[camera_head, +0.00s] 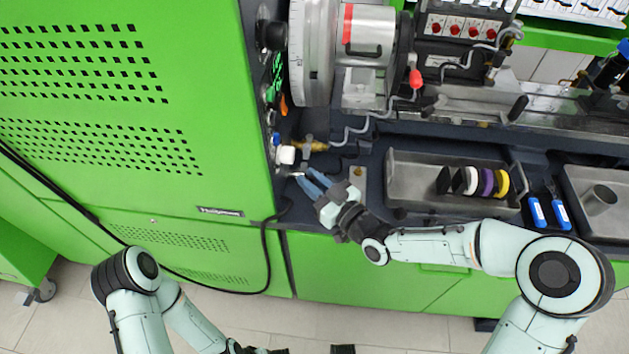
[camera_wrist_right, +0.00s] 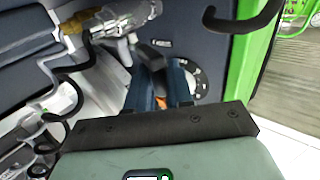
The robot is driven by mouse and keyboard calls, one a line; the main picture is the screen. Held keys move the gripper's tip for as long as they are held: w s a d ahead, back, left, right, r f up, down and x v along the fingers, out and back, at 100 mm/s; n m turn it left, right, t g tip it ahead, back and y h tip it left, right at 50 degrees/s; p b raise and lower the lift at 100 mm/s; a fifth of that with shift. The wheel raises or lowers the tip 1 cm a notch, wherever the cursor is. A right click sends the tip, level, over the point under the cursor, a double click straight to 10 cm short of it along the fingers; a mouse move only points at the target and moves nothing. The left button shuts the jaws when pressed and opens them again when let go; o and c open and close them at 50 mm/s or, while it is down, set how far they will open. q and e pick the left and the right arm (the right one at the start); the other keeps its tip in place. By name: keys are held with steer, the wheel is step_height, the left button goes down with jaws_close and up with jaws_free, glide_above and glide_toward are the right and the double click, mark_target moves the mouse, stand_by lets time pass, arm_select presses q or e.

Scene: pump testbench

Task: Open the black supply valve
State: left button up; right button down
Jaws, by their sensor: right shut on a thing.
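My right gripper (camera_head: 306,178) reaches to the left end of the bench tray, beside the green cabinet. Its two blue fingers are shut on the black valve handle, which shows as a dark lever (camera_wrist_right: 152,56) between them in the right wrist view (camera_wrist_right: 160,75). In the head view the fingers and small fittings largely hide the handle. A brass and metal fitting (camera_head: 312,145) sits just beyond the fingertips; it also shows at the top of the wrist view (camera_wrist_right: 120,20). Only dark parts of my left gripper (camera_head: 250,349) show at the bottom edge, cut off by the frame.
The green cabinet (camera_head: 130,110) stands close on the left. A white-capped part (camera_head: 285,154) is near the fingers. A metal tray (camera_head: 420,185) with coloured rings and blue-handled tools (camera_head: 548,212) lies to the right. A black cable (camera_head: 266,250) hangs in front.

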steer(key=shift+r, duration=0.1)
steer(key=c, duration=1.2)
jaws_free()
steer(key=v, duration=1.3)
steer(key=shift+d, duration=0.1)
